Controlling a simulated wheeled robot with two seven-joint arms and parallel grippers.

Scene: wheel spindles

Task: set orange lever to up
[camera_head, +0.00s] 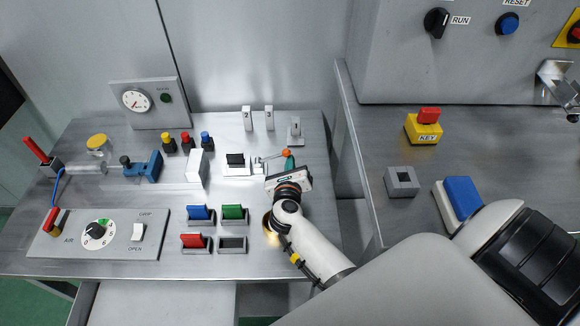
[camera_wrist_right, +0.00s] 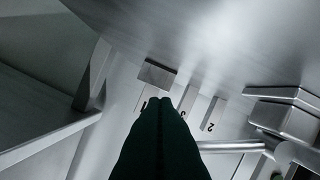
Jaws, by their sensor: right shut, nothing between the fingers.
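The orange lever (camera_head: 286,153) is a small orange ball at the end of a thin metal rod, which reaches right from a small metal mount on the left table. My right gripper (camera_head: 290,164) is right at the ball in the head view, its dark green fingers just below and to the right of it. I cannot tell whether they touch. In the right wrist view the fingers (camera_wrist_right: 161,103) are together and empty, and no orange shows there. A metal rod (camera_wrist_right: 225,147) passes to the right of the fingers. My left gripper is not in view.
A black-topped switch (camera_head: 235,160) stands left of the lever. Upright tags numbered 2 (camera_head: 247,119) and 3 (camera_head: 269,117) and a small metal switch (camera_head: 295,130) stand behind it. Blue (camera_head: 200,213) and green (camera_head: 233,212) rockers sit in front. A raised edge separates the right table.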

